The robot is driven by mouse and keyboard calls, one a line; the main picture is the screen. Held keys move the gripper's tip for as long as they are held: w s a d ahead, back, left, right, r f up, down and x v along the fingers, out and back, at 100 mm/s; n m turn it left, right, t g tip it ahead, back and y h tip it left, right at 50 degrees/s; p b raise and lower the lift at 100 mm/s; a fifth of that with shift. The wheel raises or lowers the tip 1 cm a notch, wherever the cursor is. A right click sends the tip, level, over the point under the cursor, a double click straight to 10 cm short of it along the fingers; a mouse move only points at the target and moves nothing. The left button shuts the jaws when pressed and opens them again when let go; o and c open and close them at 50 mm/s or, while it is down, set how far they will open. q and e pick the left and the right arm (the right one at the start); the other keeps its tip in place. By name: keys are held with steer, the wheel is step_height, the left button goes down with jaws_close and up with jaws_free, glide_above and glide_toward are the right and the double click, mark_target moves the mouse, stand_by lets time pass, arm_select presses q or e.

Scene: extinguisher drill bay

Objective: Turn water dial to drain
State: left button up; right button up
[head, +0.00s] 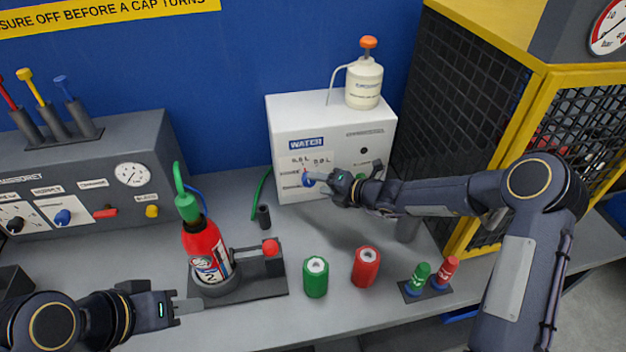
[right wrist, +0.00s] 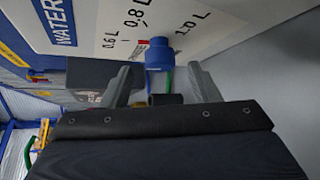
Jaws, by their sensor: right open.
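The white water unit (head: 290,115) stands at the back of the bench, with a "WATER" label. Its blue water dial (head: 308,180) is low on the front panel, and it also shows in the right wrist view (right wrist: 158,54). Marks 0.6 L, 0.8 L and 1.0 L are printed above the dial; a small red pointer shows near 0.8 L. No drain mark is legible. My right gripper (head: 322,178) is open at the dial, its two fingers either side with gaps visible. My left gripper (head: 186,307) is low at the front left, away from the unit; its finger gap is unclear.
A red extinguisher (head: 203,250) stands in a dark holder at the bench middle. A green cylinder (head: 316,278) and a red cylinder (head: 366,267) stand before the unit. A yellow-framed mesh cage (head: 465,110) is at the right. A grey control box (head: 90,185) is at the left.

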mark_target(312, 182)
steer(key=shift+p+x, duration=0.3)
steer(key=shift+x, duration=1.45)
steer(key=c, duration=1)
